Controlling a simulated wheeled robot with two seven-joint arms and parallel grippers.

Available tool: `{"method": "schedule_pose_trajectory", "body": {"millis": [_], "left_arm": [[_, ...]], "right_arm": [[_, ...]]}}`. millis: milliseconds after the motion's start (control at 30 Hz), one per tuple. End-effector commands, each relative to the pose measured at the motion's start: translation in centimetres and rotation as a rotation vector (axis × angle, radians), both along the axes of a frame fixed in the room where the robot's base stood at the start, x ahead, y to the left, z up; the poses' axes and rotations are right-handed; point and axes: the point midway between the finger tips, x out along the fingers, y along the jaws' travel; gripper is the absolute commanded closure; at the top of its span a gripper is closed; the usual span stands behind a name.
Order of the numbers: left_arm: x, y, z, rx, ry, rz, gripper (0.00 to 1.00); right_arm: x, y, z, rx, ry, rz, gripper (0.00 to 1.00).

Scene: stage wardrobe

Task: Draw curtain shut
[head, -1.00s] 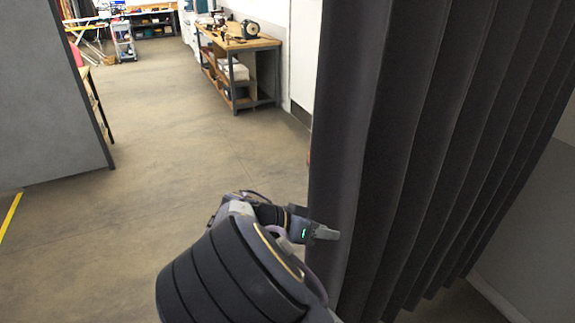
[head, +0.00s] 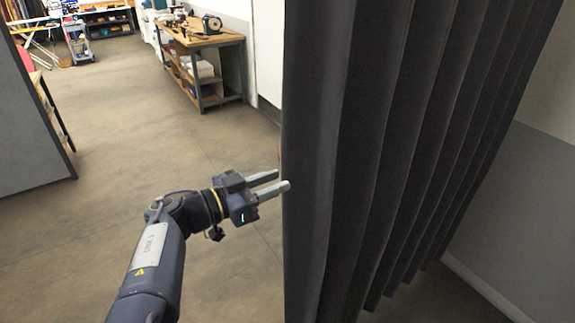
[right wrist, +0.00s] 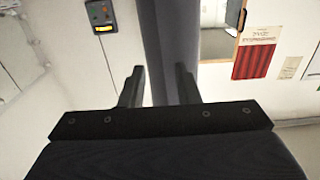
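The dark grey curtain (head: 375,150) hangs in vertical folds through the middle and right of the head view. Its near free edge (head: 305,170) is on the left side. My right gripper (head: 284,181) is at that edge, fingers pointing right and spread apart. In the right wrist view the two fingers (right wrist: 160,85) are apart, with the dark curtain strip (right wrist: 168,40) showing in the gap between them. I cannot tell whether the fabric is between the fingertips or just beyond them. My left gripper is not in view.
A wooden workbench (head: 200,42) with tools stands at the back. A grey panel (head: 30,130) stands at the left. Open floor (head: 130,130) lies between them. In the right wrist view a wall control box (right wrist: 101,15) and a red-and-white poster (right wrist: 257,52) show.

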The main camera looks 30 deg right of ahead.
Motion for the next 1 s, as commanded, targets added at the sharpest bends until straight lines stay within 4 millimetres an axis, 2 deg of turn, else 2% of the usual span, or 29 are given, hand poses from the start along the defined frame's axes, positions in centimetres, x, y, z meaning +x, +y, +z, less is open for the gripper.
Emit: {"method": "schedule_pose_trajectory", "body": {"millis": [167, 533, 600, 767, 1000], "left_arm": [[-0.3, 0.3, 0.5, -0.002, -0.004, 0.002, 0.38], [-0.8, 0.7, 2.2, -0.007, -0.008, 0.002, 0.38], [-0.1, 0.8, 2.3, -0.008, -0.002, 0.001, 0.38], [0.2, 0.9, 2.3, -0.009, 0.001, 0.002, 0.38], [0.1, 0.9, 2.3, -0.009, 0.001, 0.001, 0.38]], "right_arm": [[-0.3, -0.6, 0.5, -0.006, -0.006, -0.003, 0.71], [-0.4, -5.7, 0.8, -0.008, -0.010, -0.002, 0.71], [-0.3, -6.4, 0.7, -0.008, -0.010, -0.002, 0.71], [-0.1, -7.3, 0.5, -0.006, -0.008, -0.004, 0.71], [-0.2, -7.2, 0.4, -0.007, -0.007, -0.005, 0.72]]}}
